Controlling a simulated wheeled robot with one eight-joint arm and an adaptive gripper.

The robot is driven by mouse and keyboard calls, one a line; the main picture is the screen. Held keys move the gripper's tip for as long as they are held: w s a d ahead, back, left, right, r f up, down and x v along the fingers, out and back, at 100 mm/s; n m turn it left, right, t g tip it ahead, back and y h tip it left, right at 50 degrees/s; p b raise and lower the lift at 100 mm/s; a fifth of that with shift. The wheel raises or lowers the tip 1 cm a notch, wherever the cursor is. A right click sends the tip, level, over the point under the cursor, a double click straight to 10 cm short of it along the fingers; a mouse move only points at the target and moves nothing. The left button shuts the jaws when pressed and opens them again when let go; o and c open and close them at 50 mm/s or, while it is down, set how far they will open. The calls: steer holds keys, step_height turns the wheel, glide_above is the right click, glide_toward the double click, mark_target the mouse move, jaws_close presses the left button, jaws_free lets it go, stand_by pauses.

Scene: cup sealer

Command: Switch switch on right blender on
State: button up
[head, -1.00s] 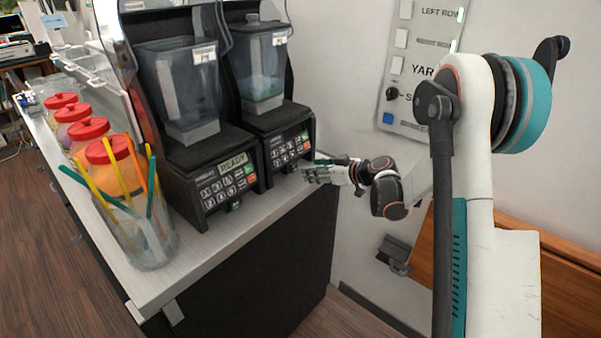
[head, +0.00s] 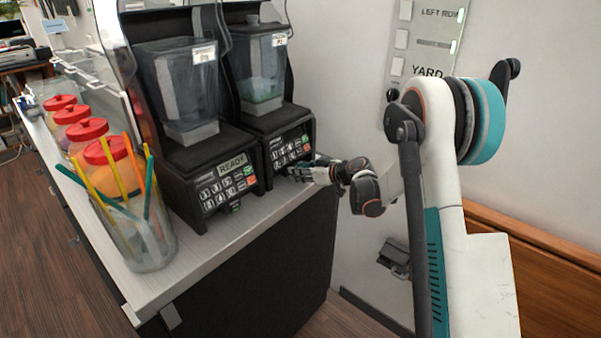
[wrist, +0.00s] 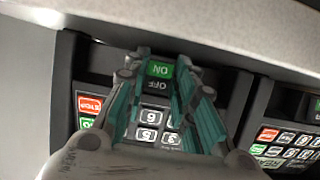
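The right blender (head: 283,134) stands on the counter, a dark unit with a clear jar holding something pale green. Its keypad also shows upside down in the wrist view (wrist: 148,134). Its switch (wrist: 158,80) has a green ON part and a black OFF part, and sits between my fingertips in the wrist view. My gripper (head: 297,172) is at the lower front of this blender, over the counter edge. In the wrist view my gripper (wrist: 160,72) has its teal fingers apart, one on each side of the switch. Contact cannot be told. In the head view the gripper hides the switch.
The left blender (head: 215,185) shows READY, with its own switch (head: 236,208) below. A clear container of straws (head: 145,235) and several red-lidded jars (head: 102,155) stand on the counter (head: 205,252) to the left. A wall panel (head: 425,40) is behind my arm.

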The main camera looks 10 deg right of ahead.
steer(key=shift+f+t+b, duration=0.3)
steer(key=shift+f+b, duration=0.05)
steer(key=shift+b, duration=0.3)
steer(key=shift+c, duration=0.4)
steer(key=shift+f+t+y+b, duration=0.3)
steer(key=shift+t+y+b, duration=0.25)
steer(key=shift+b, duration=0.55)
steer(key=shift+r+t+y+b, duration=0.1)
steer(key=shift+t+y+b, duration=0.4)
steer(key=shift+b, duration=0.35)
steer(key=o, duration=1.1)
steer(key=shift+c, duration=0.2)
steer(key=shift+s, duration=0.1)
steer(key=v, duration=1.2)
